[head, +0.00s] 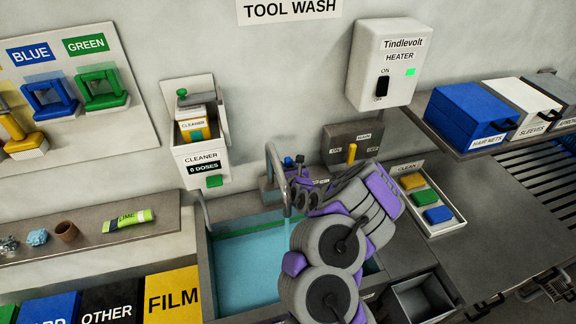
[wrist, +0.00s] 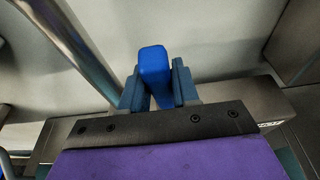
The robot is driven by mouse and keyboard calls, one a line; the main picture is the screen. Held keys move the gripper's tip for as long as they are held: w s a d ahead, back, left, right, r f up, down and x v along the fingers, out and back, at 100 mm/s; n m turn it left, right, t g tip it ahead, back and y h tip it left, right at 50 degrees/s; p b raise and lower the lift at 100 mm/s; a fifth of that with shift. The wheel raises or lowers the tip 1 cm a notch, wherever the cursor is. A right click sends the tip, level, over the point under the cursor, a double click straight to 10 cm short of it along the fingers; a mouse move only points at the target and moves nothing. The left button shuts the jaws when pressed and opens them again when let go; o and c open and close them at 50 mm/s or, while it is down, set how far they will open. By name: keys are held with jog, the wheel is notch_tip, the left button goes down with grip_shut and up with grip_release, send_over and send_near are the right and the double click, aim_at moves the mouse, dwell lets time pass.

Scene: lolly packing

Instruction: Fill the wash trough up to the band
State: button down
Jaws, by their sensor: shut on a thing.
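The wash trough (head: 207,262) stands below the tool wash sign and holds blue-green water (head: 250,268). A green band (head: 262,228) runs along its back inner wall, and the water surface lies below the part of the band I see. The curved metal spout (head: 274,165) reaches over the trough, with a pale stream (head: 290,224) under its mouth. My gripper (head: 292,165) is behind the spout at the back wall. In the wrist view my gripper (wrist: 158,92) is shut on a bright blue handle (wrist: 153,65). My arm hides the trough's right part.
A cleaner dispenser (head: 202,160) reading 0 doses hangs left of the spout. A switch box with a yellow lever (head: 351,153) and the heater (head: 386,65) are to the right. A tray of coloured blocks (head: 445,222) stands right of my arm.

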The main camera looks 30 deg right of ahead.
jog(key=c, duration=0.9)
grip_release()
jog(key=shift+s, duration=0.1)
jog(key=shift+s, duration=0.1)
jog(key=shift+p+v, duration=7.3)
jog(key=shift+v, duration=1.2)
jog(key=shift+a, duration=0.15)
